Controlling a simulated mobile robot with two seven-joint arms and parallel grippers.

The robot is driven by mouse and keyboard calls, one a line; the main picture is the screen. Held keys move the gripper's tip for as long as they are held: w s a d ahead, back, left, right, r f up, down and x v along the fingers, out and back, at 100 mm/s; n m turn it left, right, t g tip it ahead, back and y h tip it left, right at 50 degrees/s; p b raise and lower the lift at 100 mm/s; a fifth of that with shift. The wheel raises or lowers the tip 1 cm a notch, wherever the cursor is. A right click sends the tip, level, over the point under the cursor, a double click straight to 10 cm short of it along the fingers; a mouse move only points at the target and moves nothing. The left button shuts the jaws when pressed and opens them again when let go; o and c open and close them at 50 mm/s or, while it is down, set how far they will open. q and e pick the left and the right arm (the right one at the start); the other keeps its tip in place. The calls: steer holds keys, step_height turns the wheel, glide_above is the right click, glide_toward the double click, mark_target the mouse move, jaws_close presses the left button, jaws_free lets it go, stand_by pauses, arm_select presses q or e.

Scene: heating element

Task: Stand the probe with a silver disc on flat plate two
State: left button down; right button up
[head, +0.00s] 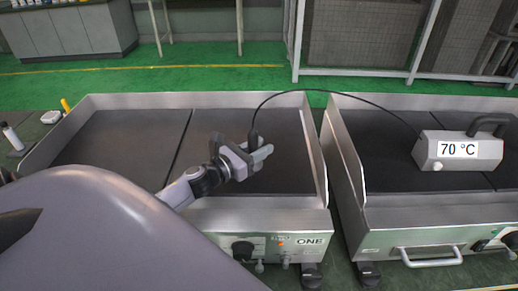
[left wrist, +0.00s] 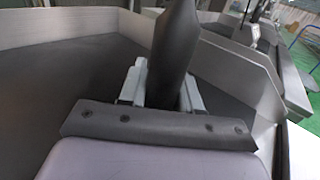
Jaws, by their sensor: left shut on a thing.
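My left gripper (head: 262,153) is shut on the probe (head: 253,138), above the right part of the flat plate marked ONE (head: 290,135). The probe's dark handle (left wrist: 175,45) stands between the two fingers in the left wrist view. A black cable runs from its top in the head view. The silver disc is hidden, so I cannot tell whether it touches the plate. A second flat plate (head: 375,165) stands to the right; no number is readable on it. My right gripper is not in view.
A grey meter box (head: 460,150) reading 70 °C sits on the second plate, joined by the cable (head: 330,91). Raised metal walls (head: 345,160) and a narrow gap separate the plates. The second plate's left part is clear. A bottle (head: 12,137) stands far left.

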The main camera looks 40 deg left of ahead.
arm_select(q)
steer(key=c, duration=0.8)
jaws_free()
steer(key=shift+f, duration=0.1)
steer(key=s, duration=0.4)
steer(key=s+a+b, duration=0.1)
steer(key=s, duration=0.3)
steer(key=s+a, duration=0.1)
steer(key=s, duration=0.2)
steer(key=shift+s, duration=0.4)
steer(key=shift+d+r, duration=0.1)
steer(key=shift+r, duration=0.1)
